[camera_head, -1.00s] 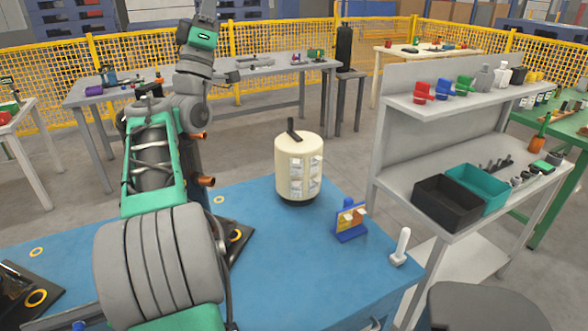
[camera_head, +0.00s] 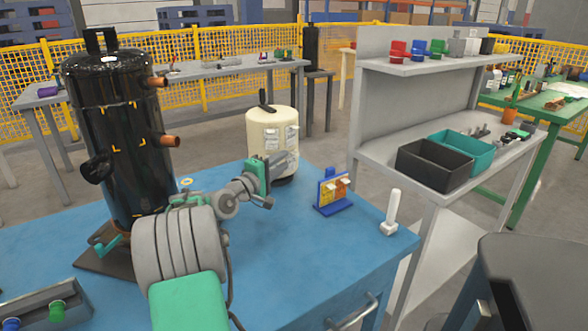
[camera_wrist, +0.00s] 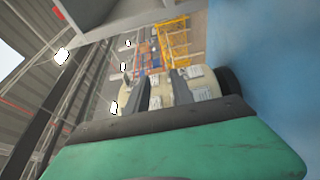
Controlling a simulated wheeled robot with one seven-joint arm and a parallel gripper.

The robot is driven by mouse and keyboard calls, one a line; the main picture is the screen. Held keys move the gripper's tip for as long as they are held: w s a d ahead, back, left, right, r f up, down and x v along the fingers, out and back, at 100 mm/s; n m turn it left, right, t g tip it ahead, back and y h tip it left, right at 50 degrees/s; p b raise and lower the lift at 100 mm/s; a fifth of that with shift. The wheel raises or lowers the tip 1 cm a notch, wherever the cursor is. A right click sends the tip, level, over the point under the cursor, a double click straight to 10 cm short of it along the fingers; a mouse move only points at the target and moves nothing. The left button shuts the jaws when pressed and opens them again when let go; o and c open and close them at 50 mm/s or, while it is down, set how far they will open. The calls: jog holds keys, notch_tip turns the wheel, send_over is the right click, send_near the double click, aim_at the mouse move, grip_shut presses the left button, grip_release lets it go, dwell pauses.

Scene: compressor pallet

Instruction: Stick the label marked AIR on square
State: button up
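A tall black compressor (camera_head: 120,125) stands upright at the left of the blue table in the head view. Yellow corner marks outline spots on its front. A small blue-and-yellow stand (camera_head: 328,194) holds pale tags at the table's right; their lettering is too small to read. A cream tank (camera_head: 262,124) with white labels on its side stands behind my gripper. It also shows in the wrist view (camera_wrist: 202,84). My gripper (camera_head: 288,160) is low over the table, left of the stand, pointing toward the tank. In the wrist view its fingers (camera_wrist: 161,88) are apart, with nothing visible held.
A white-handled tool (camera_head: 391,215) stands at the table's right edge. A grey shelf bench with a black bin (camera_head: 432,166) and a teal bin (camera_head: 467,150) is at the right. A tray (camera_head: 45,305) is at the front left.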

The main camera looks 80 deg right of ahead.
aim_at(295, 154)
jog(key=x, duration=0.2)
jog(key=b+x, duration=0.1)
jog(key=x, duration=0.2)
jog(key=f+x, duration=0.1)
jog(key=x, duration=0.1)
jog(key=shift+s+d+f, duration=0.1)
jog(key=shift+d, duration=0.25)
grip_shut()
dwell(1.8)
